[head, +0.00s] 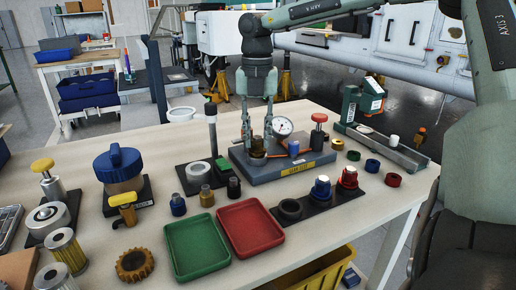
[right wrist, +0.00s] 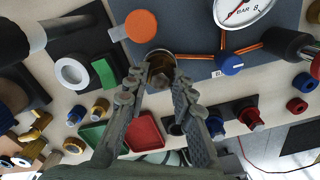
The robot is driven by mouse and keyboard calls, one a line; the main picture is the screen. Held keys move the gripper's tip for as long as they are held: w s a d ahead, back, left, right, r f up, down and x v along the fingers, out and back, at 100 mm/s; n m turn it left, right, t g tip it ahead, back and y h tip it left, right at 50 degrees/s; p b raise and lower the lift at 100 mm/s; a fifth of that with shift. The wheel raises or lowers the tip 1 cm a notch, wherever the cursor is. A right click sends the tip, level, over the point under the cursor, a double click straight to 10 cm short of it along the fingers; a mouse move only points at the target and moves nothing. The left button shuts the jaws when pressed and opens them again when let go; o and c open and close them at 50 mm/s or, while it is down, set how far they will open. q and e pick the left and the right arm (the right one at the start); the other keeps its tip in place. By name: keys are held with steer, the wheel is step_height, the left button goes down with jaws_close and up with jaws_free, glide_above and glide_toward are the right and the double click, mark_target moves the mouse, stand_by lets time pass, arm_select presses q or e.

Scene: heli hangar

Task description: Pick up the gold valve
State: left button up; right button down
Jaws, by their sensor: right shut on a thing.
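My right gripper (head: 257,140) reaches down from above to the grey test fixture (head: 290,172) with a round dial gauge. Its two fingers are shut around a dark gold, brass-coloured cylindrical piece (head: 258,147) at the left of the fixture. In the right wrist view the gripper (right wrist: 158,78) has this piece (right wrist: 160,60) between its fingertips, still at the fixture; I cannot tell whether it is lifted. My left gripper is not in view.
A green tray (head: 197,277) and a red tray (head: 252,252) lie in front of the fixture. A black strip with blue-capped (head: 321,187) and red valves (head: 347,178) is right of them. Knobbed parts and a blue-lidded pot (head: 121,166) crowd the left side.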

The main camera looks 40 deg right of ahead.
mark_target(257, 137)
steer(key=shift+r+p, duration=1.45)
steer(key=shift+r, duration=1.35)
